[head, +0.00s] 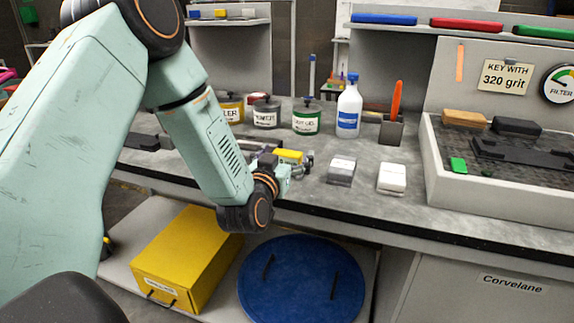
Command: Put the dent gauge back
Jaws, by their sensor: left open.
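My left arm comes in from the left and its wrist hangs over the front of the grey bench (350,211). My left gripper (308,163) is open and points away over the bench top. A small yellow block (289,155) shows just beyond it, partly hidden by the wrist and fingers; I cannot tell whether they touch. I cannot tell for sure which thing is the dent gauge. My right gripper is not in view.
A grey block (341,171) and a white block (392,178) lie right of the gripper. A walled tray (436,180) is at right. Below are a yellow box (185,255) and blue lid (300,290).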

